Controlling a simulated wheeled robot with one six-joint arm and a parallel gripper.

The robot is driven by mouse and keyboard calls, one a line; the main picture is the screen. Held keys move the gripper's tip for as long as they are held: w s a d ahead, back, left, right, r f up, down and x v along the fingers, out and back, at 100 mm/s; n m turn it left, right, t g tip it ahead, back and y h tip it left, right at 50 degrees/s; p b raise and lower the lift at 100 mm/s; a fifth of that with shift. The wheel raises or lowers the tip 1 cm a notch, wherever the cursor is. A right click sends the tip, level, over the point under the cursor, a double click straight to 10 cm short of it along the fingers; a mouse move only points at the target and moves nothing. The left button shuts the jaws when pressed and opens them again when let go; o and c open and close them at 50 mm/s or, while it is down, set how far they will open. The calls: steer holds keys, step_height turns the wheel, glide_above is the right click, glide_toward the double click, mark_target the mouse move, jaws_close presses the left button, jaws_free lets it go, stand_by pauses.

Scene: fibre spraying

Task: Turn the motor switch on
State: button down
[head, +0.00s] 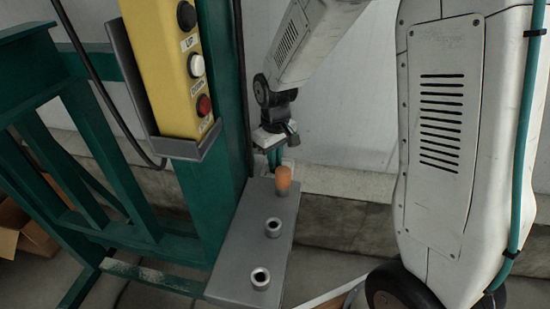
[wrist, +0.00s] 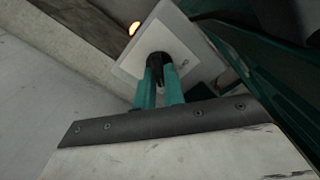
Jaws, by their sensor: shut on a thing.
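In the wrist view a pale square plate (wrist: 188,48) carries a dark knob (wrist: 158,58), which looks like the motor switch. A small mark shows on the plate beside the knob. My gripper (wrist: 160,75) has its two teal fingers shut on the knob from the near side. In the head view my gripper (head: 273,157) points down just behind the grey metal block (head: 240,235). The plate and knob are hidden there. The knob's exact setting cannot be told.
A yellow control box (head: 160,65) with several buttons hangs on the green frame (head: 215,130). The grey block holds two open round sockets (head: 260,279) and an orange cap (head: 283,179), close to my gripper. A cardboard box (head: 20,232) lies at left.

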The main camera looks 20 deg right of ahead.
steer(key=shift+w, duration=0.1)
steer(key=c, duration=1.5)
jaws_free()
step_height(320, 180, up, 8)
steer(key=shift+f, duration=0.2)
steer(key=shift+r, duration=0.15)
